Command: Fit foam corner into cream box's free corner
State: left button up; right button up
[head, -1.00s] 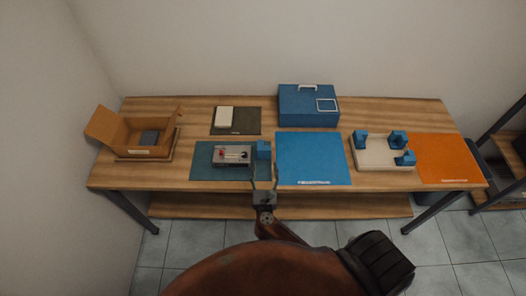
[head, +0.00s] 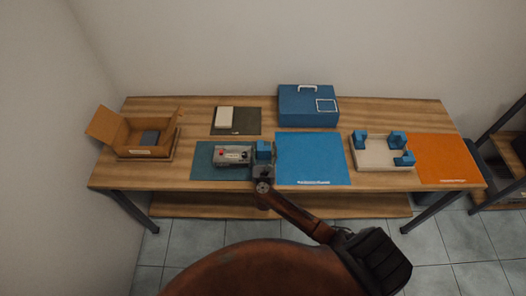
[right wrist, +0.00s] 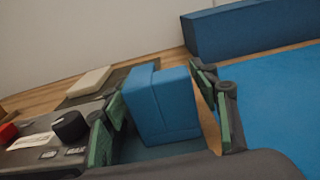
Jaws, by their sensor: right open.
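A blue foam corner (head: 263,151) stands on the teal mat, right beside a grey hi-fi unit (head: 234,155). My right gripper (head: 264,172) is at its front side. In the right wrist view the foam corner (right wrist: 162,104) stands between the green-padded fingers of my open right gripper (right wrist: 165,112), with a gap visible on its right; contact on the left is unclear. The cream box (head: 378,157) sits right of the blue mat. Blue foam corners occupy its two back corners and its front right corner; its front left corner is bare. My left gripper is out of view.
A blue case (head: 305,105) stands behind the bare blue mat (head: 312,160). An orange mat (head: 447,158) lies right of the cream box. An open cardboard box (head: 150,150) is at the far left. A cream block (head: 224,116) lies on a dark mat.

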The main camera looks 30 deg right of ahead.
jog(key=c, duration=0.7)
